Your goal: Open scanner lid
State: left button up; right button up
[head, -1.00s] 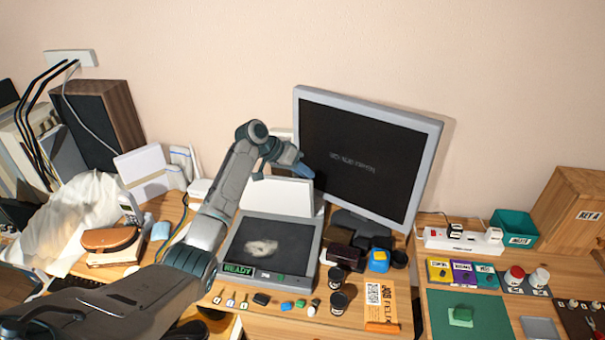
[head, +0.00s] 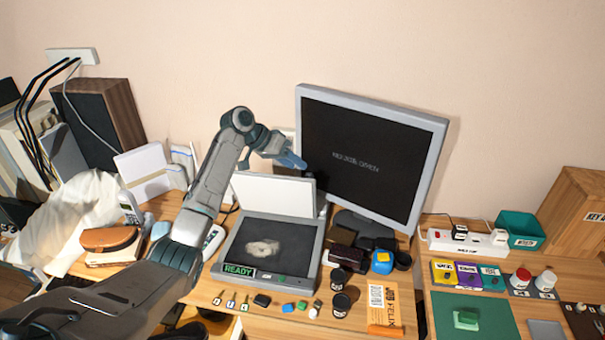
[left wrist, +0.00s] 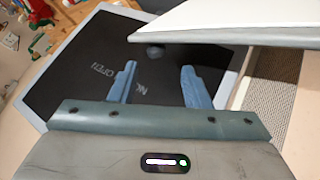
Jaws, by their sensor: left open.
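The scanner (head: 225,274) stands on the desk with its dark glass bed exposed and a pale irregular patch on the glass. A green READY label shows at its front edge. Its white lid (head: 272,194) stands raised at the back of the scanner. My left gripper (head: 297,161) is open and empty, above the lid's upper right corner and in front of the monitor. In the left wrist view its two blue fingers (left wrist: 159,72) are spread with nothing between them. A white panel with a grey edge, likely the lid (left wrist: 240,22), shows at upper right there. My right gripper is out of view.
The monitor (head: 370,165) stands close behind and right of the gripper, its screen text partly readable as OPEN. Black cups (head: 340,304), small coloured blocks and an orange-marked card (head: 384,305) lie right and front of the scanner. A router-like white box (head: 143,172) stands left.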

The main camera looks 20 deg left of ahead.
pick_arm(q)
jog(key=b+v, duration=0.1)
jog(key=v, duration=0.3)
jog(key=shift+s+a, duration=0.1)
jog(key=shift+a, duration=0.2)
jog(key=shift+s+a+r, duration=0.25)
jog(key=shift+r, duration=0.3)
jog(key=shift+f, duration=0.1)
